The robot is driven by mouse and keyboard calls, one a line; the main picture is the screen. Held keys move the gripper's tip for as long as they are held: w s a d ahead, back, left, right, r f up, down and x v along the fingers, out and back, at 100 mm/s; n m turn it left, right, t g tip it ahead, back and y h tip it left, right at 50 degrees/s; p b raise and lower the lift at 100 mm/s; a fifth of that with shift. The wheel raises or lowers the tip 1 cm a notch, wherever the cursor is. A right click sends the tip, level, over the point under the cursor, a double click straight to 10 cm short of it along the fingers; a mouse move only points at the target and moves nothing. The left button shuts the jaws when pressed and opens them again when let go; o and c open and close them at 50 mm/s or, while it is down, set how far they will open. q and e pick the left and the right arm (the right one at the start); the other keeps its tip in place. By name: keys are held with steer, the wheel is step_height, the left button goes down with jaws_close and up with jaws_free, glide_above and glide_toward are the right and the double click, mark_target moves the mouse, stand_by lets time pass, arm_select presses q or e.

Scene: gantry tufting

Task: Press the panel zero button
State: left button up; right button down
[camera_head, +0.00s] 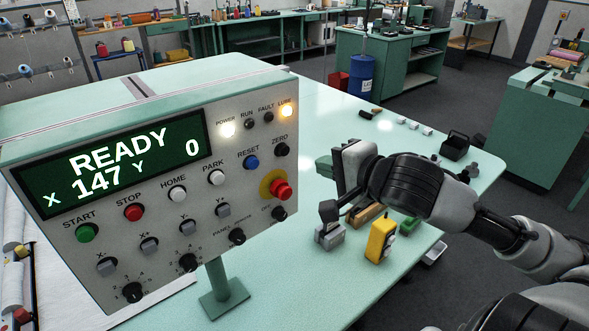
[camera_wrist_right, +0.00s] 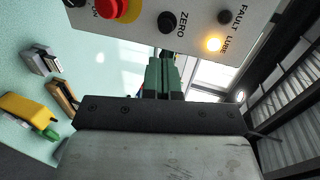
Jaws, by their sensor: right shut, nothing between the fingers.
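The grey control panel (camera_head: 240,185) stands at the left on a green post. Its black ZERO button (camera_head: 282,150) is at the upper right of the face, under the lamps, and also shows in the right wrist view (camera_wrist_right: 168,22). The display (camera_head: 115,165) reads READY, X 147, Y 0. My right gripper (camera_head: 322,164) is right of the panel, its green fingers pointing at the face. In head view a gap separates them from the button. In the wrist view the fingers (camera_wrist_right: 165,62) are shut and empty, just below the button. My left gripper is not in view.
A red mushroom button on a yellow ring (camera_head: 279,188) sits below ZERO, and the blue RESET button (camera_head: 251,162) beside it. A yellow tool (camera_head: 381,241) and small blocks lie on the green table (camera_head: 290,270) under my right arm. The POWER and LUBE lamps (camera_head: 286,111) glow.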

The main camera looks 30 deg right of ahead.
steer(key=b, duration=0.1)
steer(key=p, duration=0.2)
glide_toward(286, 149)
steer(key=shift+w+f, duration=0.95)
steer(key=shift+w, duration=0.35)
steer(key=w+p, duration=0.2)
steer(key=w, duration=0.1)
steer(key=shift+w+a, duration=0.2)
steer(key=shift+a, duration=0.15)
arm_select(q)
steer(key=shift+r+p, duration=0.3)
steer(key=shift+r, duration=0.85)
arm_select(e)
steer(key=shift+w+f, duration=0.25)
steer(key=shift+w, duration=0.2)
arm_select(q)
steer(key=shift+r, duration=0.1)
arm_select(e)
steer(key=shift+w+a, duration=0.1)
